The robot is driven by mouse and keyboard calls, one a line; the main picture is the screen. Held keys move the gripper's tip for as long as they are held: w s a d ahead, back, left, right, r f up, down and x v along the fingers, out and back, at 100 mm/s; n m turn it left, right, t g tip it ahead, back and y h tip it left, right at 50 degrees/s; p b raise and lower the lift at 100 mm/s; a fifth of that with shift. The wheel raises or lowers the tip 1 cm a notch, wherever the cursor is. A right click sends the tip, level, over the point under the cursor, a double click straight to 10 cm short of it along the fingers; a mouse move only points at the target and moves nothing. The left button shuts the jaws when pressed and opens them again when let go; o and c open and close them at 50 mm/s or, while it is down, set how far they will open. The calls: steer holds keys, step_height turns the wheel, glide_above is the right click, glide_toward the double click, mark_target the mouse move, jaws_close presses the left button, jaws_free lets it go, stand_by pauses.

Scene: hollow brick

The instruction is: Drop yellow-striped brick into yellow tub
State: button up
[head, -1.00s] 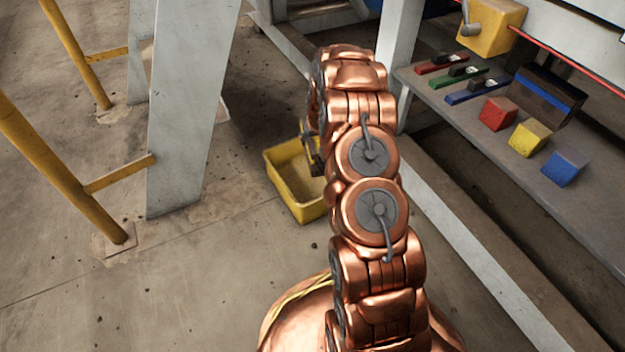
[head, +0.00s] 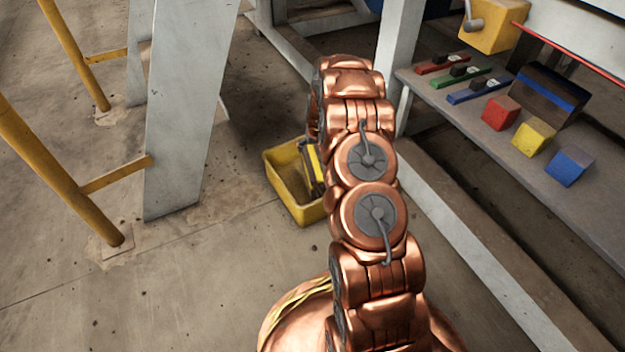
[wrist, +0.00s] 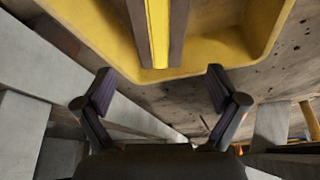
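The yellow tub (head: 310,212) stands on the floor left of my arm in the head view; its right part is hidden by the arm. The dark brick with a yellow stripe (head: 313,165) shows within the tub's outline, beside my arm. In the wrist view the brick (wrist: 156,28) is at the top centre, against the tub's yellow inside (wrist: 95,25). My gripper (wrist: 161,88) is open, its two fingers wide apart with nothing between the tips. The brick lies beyond the fingertips, apart from them. My gripper is hidden in the head view.
A grey shelf (head: 520,172) on the right holds a blue-striped brick (head: 545,95), red, yellow and blue blocks, and several small coloured items. A grey post (head: 185,110) and yellow rails (head: 60,170) stand on the left. Floor in front of the tub is clear.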

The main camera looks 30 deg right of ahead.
stand_by(0.3)
steer(key=v, duration=1.2)
stand_by(0.5)
steer(key=s+a+r+n+g+y+p, duration=0.1)
steer(key=s+a+r+p, duration=0.6)
steer(key=r, duration=0.6)
steer(key=s+a+r+n+g+p, duration=0.1)
steer(key=s+a+r+p, duration=0.45)
steer(key=r+p, duration=0.6)
steer(key=s+a+r+g+y+p, duration=0.1)
steer(key=s+a+r+p, duration=0.5)
steer(key=r, duration=0.9)
steer(key=s+a+r+n+g+p, duration=0.1)
steer(key=s+a+r+p, duration=0.3)
steer(key=s+r+p, duration=0.6)
steer(key=s+a+r+n+g+p, duration=0.1)
steer(key=s+a+r+p, duration=0.3)
steer(key=s+r+p, duration=0.6)
steer(key=s+r+g, duration=0.1)
steer(key=s+r, duration=0.4)
steer(key=r, duration=0.1)
steer(key=shift+s+a+p, duration=0.25)
steer(key=shift+s+p, duration=0.05)
steer(key=shift+s, duration=0.05)
